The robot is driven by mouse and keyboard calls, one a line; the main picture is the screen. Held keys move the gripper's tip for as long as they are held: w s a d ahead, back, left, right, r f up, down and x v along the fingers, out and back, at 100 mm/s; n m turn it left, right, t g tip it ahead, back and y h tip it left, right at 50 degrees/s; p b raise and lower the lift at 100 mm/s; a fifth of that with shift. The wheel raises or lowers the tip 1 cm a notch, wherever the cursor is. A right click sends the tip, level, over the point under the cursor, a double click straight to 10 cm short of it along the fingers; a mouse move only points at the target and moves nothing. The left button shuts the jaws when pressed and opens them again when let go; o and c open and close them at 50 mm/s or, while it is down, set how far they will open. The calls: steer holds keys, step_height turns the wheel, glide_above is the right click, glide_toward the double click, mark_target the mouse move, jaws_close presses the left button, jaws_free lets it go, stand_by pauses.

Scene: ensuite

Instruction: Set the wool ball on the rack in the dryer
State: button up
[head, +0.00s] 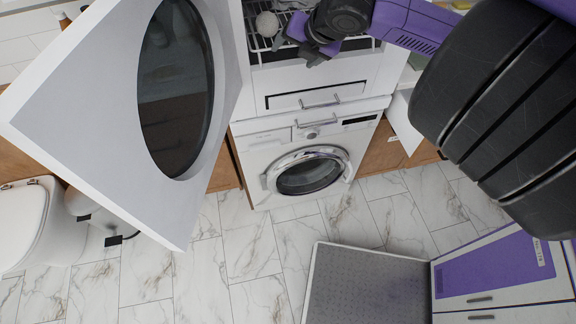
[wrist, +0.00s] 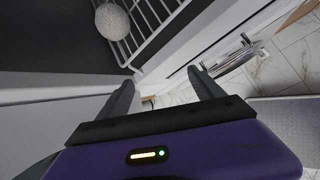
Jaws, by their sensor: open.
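The wool ball (head: 267,24) is a pale grey, rough ball in the head view. It rests on the white wire rack (head: 262,45) inside the open dryer (head: 254,85). In the wrist view the ball (wrist: 112,22) sits on the rack (wrist: 150,38) at the upper left, apart from the fingers. My gripper (wrist: 160,85) is open, with nothing between its two dark fingers. In the head view my gripper (head: 306,45) is at the dryer's opening, to the right of the ball. My arm hides part of the rack there.
The dryer's open door (head: 210,50) with its dark oval window stands at the left. A washing machine (head: 300,165) is below the dryer. A toilet (head: 30,220) is at the lower left. The marble floor (head: 200,270) in front is mostly clear.

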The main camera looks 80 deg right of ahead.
steer(key=s+a+f+m+t+y, duration=0.2)
steer(key=s+a+f+m, duration=0.15)
steer(key=a+f, duration=0.4)
steer(key=s+a+f+m+t+y, duration=0.15)
steer(key=a+f+m, duration=0.3)
steer(key=a, duration=0.55)
steer(key=a+r+m+t, duration=0.2)
steer(key=a+m, duration=0.1)
steer(key=a, duration=0.4)
steer(key=s+a+r+m+t+y, duration=0.1)
steer(key=a+r+m+t, duration=0.1)
steer(key=a, duration=0.6)
steer(key=a+r+m+t+y, duration=0.1)
steer(key=a+m, duration=0.3)
steer(key=a, duration=0.4)
steer(key=shift+s+a+r+m+t, duration=0.2)
steer(key=shift+r+m+t, duration=0.3)
steer(key=shift+r, duration=0.3)
